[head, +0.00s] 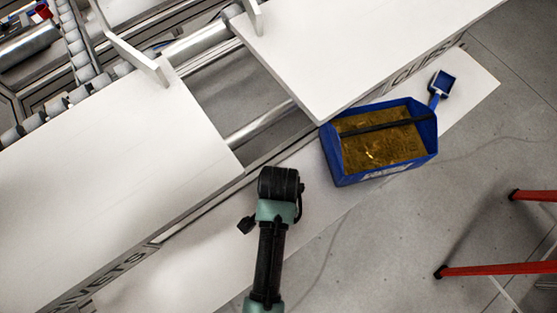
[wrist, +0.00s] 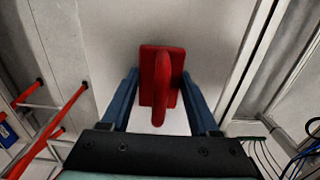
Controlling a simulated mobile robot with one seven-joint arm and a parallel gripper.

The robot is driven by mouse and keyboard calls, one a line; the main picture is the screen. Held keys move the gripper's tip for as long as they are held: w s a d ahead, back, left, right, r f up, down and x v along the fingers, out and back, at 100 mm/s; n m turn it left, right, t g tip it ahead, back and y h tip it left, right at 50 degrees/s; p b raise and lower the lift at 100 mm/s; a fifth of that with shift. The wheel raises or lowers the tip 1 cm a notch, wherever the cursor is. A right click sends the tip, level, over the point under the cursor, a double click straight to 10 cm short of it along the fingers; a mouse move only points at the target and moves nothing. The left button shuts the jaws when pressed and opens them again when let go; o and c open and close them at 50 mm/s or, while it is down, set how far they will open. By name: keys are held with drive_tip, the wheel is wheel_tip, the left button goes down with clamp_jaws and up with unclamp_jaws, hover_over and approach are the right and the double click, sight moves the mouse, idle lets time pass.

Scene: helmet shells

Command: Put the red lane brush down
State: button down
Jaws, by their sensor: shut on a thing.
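The red lane brush (wrist: 162,82) shows in the wrist view, a flat red block with a raised handle along its middle. My gripper (wrist: 160,74) is shut on it, with one blue finger along each side of the block. A pale, plain surface lies behind the brush in that view; I cannot tell whether the brush touches it. In the head view my arm reaches over the low white board (head: 160,270), and its wrist hides the gripper and the brush.
A blue bin (head: 385,172) of brass-coloured small parts stands right of my arm, with a blue scoop (head: 441,84) beyond it. White tabletops (head: 100,180) and (head: 350,45) flank rollers. Red legs (head: 500,269) stand at the right. Bare board lies left of my arm.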

drive_tip(key=shift+f, duration=0.2)
drive_tip(key=shift+f, duration=0.2)
drive_tip(key=shift+c, duration=0.6)
unclamp_jaws()
drive_tip(key=shift+r, duration=0.1)
wheel_tip(320, 180, up, 12)
drive_tip(key=shift+r, duration=0.1)
